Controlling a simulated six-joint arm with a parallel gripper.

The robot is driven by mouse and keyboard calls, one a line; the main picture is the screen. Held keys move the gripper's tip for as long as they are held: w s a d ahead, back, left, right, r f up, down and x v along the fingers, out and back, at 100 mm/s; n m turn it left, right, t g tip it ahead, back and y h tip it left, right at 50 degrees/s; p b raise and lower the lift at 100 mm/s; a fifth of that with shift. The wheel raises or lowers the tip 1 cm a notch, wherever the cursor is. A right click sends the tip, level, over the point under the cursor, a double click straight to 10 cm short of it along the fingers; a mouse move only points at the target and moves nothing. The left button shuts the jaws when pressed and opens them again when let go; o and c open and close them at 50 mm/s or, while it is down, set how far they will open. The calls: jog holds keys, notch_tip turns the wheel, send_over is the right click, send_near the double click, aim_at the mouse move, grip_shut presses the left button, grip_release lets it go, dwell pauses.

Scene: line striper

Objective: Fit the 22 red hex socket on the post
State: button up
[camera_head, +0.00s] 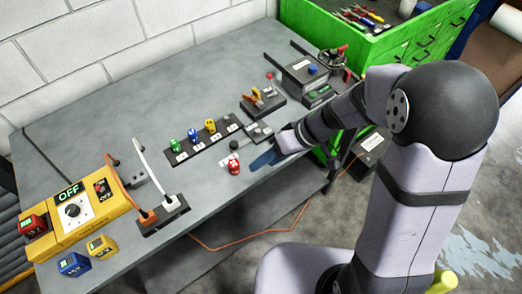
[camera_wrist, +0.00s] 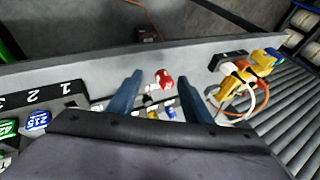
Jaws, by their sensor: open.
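A small red socket (camera_head: 234,167) with white marking stands on the grey table near its front edge. It also shows in the wrist view (camera_wrist: 163,78), ahead of the fingers and between their tips. My gripper (camera_head: 264,158) has blue fingers and is just right of the red socket, apart from it. In the wrist view my gripper (camera_wrist: 160,82) is open and empty. A dark numbered rack (camera_head: 206,145) behind holds a green socket (camera_head: 175,145), a blue socket (camera_head: 193,135) and a yellow socket (camera_head: 210,125). I cannot clearly make out which post is meant.
A small dark round piece (camera_head: 234,145) stands between the rack and the red socket. A black base with an orange-handled clamp (camera_head: 258,99) sits behind. A yellow box marked OFF (camera_head: 75,212) with cables is at left. A green tool cabinet (camera_head: 375,45) adjoins the table at right.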

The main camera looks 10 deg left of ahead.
aim_at(234, 167)
jog(key=n, duration=0.3)
jog(key=w+a+r+n, duration=0.1)
jog(key=n, duration=0.2)
jog(key=a+n+y, duration=0.1)
jog(key=n, duration=0.3)
jog(key=shift+w+r+t, duration=0.2)
jog(key=shift+r+t, duration=0.1)
jog(key=shift+r, duration=0.1)
jog(key=shift+a+f, duration=0.1)
jog(key=shift+b+x, duration=1.6)
jog(key=shift+x, duration=1.85)
jog(key=b+x, duration=0.2)
jog(key=b, duration=0.1)
jog(key=shift+a+f+b, duration=0.25)
jog(key=shift+f+b, duration=0.1)
jog(key=shift+b, duration=0.65)
